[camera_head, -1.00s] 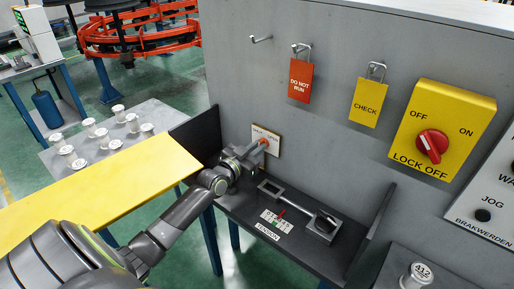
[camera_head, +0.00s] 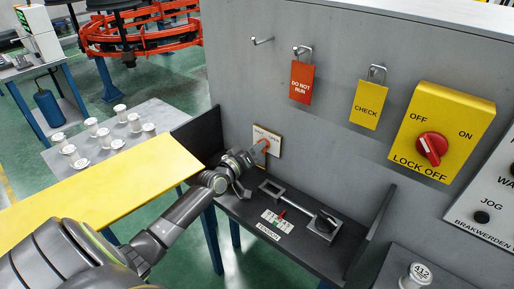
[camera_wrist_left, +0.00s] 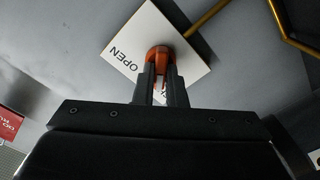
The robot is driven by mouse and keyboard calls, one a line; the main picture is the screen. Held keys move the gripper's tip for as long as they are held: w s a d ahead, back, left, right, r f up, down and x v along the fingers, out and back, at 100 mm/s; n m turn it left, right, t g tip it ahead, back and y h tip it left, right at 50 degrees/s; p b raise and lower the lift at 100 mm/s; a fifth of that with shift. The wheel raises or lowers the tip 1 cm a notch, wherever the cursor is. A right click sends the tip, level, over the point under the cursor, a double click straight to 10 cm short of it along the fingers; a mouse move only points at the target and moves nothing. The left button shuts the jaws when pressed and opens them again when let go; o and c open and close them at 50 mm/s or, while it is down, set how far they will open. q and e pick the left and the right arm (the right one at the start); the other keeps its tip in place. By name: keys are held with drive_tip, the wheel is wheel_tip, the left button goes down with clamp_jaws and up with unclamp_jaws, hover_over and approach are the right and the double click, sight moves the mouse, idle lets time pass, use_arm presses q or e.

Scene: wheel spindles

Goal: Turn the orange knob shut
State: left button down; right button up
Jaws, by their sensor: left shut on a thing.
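The orange knob (camera_head: 264,145) sits on a small white plate (camera_head: 274,135) on the grey panel, above the dark shelf. In the left wrist view the orange knob (camera_wrist_left: 159,54) shows between my fingertips, and the white plate (camera_wrist_left: 185,30) reads OPEN on its left side; the other lettering is mostly hidden by the fingers. My left gripper (camera_head: 252,154) reaches the knob from the left and is shut on it; it also shows in the left wrist view (camera_wrist_left: 158,76). My right gripper is not in view.
A red tag (camera_head: 301,82), a yellow tag (camera_head: 367,104) and a yellow lock-off box (camera_head: 443,130) are on the panel. A yellow board (camera_head: 100,190) lies left.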

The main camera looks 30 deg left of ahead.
use_arm(q)
drive_tip(key=shift+r+n, duration=0.1)
drive_tip(key=shift+n, duration=0.4)
drive_tip(key=c, duration=1.5)
unclamp_jaws()
drive_tip(key=shift+s, duration=0.1)
drive_tip(key=s, duration=0.5)
drive_tip(key=s+a+p, duration=0.1)
drive_tip(key=s, duration=0.5)
drive_tip(key=s+p, duration=0.1)
drive_tip(key=s, duration=0.5)
drive_tip(key=shift+a, duration=0.2)
